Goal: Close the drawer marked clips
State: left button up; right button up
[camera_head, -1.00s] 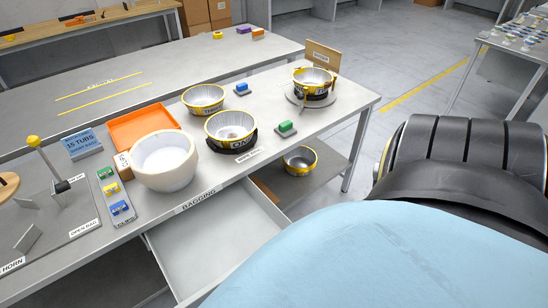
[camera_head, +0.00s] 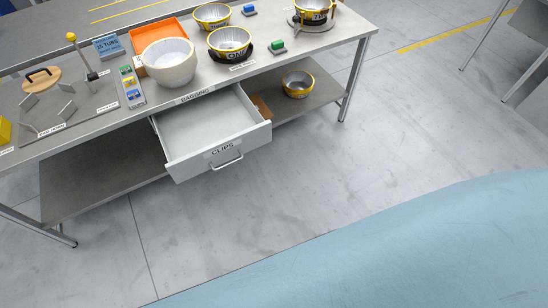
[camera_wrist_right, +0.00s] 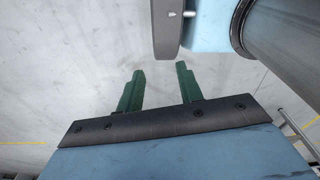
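The drawer marked CLIPS (camera_head: 208,132) is pulled out from under the front edge of the workbench in the head view. Its inside looks empty, and a metal bar handle (camera_head: 227,162) sits on its front panel below the label. My right gripper (camera_wrist_right: 160,72) shows in the right wrist view with its two green fingers apart and nothing between them. Grey floor lies behind it, and the drawer does not show in that view. Neither gripper shows in the head view; a large light-blue arm part of mine fills the bottom right. My left gripper is not in view.
The bench top (camera_head: 112,110) holds a white bowl (camera_head: 169,66), an orange tray (camera_head: 160,35), several metal tubs and a small clip strip (camera_head: 131,88). A lower shelf (camera_head: 100,180) carries another tub (camera_head: 298,84). The floor before the drawer is clear.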

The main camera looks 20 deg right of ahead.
aim_at(198, 135)
jog(key=z, duration=0.95)
jog(key=i, duration=0.8)
jog(key=u, duration=1)
jog(key=i, duration=0.2)
jog(key=u, duration=0.2)
